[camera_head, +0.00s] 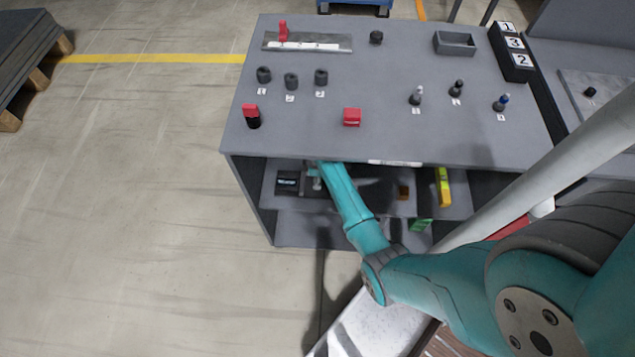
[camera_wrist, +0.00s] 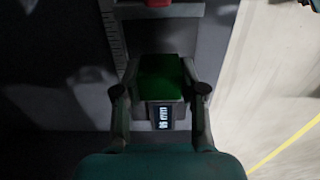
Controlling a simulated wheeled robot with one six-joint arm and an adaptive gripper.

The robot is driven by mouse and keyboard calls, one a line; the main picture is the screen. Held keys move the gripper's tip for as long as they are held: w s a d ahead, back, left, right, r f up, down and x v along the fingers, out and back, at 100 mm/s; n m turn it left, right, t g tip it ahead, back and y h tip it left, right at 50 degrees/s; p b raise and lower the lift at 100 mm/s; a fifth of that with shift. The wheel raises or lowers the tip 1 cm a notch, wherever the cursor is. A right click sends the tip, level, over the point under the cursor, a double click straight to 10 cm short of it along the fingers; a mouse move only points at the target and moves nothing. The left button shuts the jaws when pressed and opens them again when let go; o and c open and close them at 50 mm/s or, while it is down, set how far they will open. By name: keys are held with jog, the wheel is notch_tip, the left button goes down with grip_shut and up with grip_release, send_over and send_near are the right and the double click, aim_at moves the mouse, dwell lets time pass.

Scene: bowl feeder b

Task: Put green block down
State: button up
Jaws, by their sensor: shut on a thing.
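The green block (camera_wrist: 161,75) is dark and dimly lit between the two fingers of my gripper (camera_wrist: 160,92) in the wrist view. My gripper is shut on it. In the head view my gripper (camera_head: 313,180) reaches into the shelf space under the grey table top, and the held block cannot be made out there. A small dark display (camera_wrist: 163,116) with light digits shows just below the block in the wrist view. Whether the block touches a surface beneath it cannot be told.
A black box with a display (camera_head: 287,183) stands on the shelf left of my gripper. A yellow thing (camera_head: 443,187) and a green thing (camera_head: 420,225) are farther right. The grey table top (camera_head: 300,140) overhangs the shelf. A ruled scale (camera_wrist: 112,35) lies upper left in the wrist view.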

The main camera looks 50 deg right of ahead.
jog(key=shift+f, duration=1.45)
jog(key=shift+f, duration=0.1)
jog(key=o, duration=1.2)
